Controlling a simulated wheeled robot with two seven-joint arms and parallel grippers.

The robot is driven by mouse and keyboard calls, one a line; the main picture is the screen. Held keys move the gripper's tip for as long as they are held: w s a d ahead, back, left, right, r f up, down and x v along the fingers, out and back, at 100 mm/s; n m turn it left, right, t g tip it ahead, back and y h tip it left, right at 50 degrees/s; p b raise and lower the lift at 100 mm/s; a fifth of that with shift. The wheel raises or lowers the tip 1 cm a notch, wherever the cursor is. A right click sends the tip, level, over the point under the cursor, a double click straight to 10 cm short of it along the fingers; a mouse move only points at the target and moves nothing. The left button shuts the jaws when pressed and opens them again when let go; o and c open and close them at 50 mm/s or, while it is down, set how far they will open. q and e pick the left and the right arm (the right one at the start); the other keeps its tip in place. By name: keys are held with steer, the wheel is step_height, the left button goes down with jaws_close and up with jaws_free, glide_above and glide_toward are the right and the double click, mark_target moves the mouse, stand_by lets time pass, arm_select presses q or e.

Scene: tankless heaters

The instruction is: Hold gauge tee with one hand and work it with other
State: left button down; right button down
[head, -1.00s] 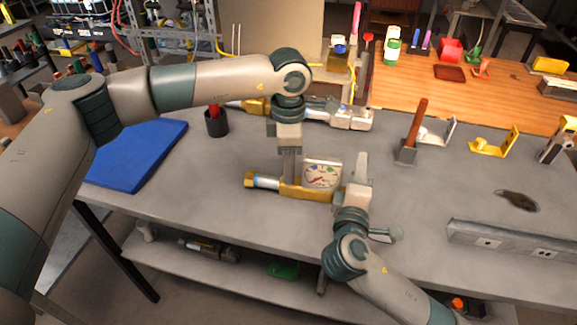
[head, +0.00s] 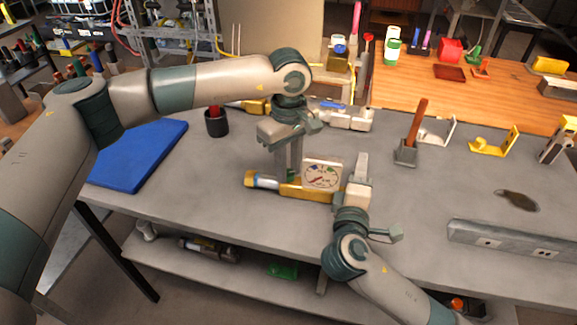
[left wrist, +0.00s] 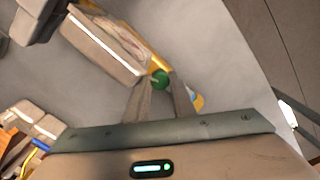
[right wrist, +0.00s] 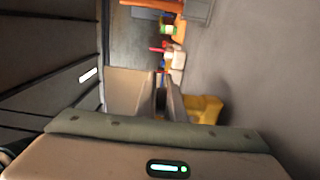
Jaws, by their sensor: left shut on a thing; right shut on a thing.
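The gauge tee (head: 305,192) has a yellow body, a square white gauge (head: 321,174) and a pale blue section towards its left end. It is at the front middle of the grey bench. My left gripper (head: 289,174) comes down from above, left of the gauge, shut on a small green knob on the tee. That green knob (left wrist: 160,79) shows between its fingertips in the left wrist view. My right gripper (head: 358,180) is shut on the tee's right end. In the right wrist view, a yellow part (right wrist: 203,108) shows beside its fingers; the exact contact is hidden.
A blue mat (head: 138,155) and a dark cup (head: 216,123) are at left. Behind the tee lies a metal fitting (head: 347,118). A hammer-like tool (head: 412,140) stands to the right, and a grey channel (head: 510,242) lies at front right. The bench between them is clear.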

mark_target(288, 172)
arm_select(q)
steer(key=shift+m, duration=0.8)
steer(key=c, duration=1.5)
jaws_free()
steer(key=shift+r, duration=0.1)
step_height(288, 172, up, 12)
steer(key=shift+f, duration=0.1)
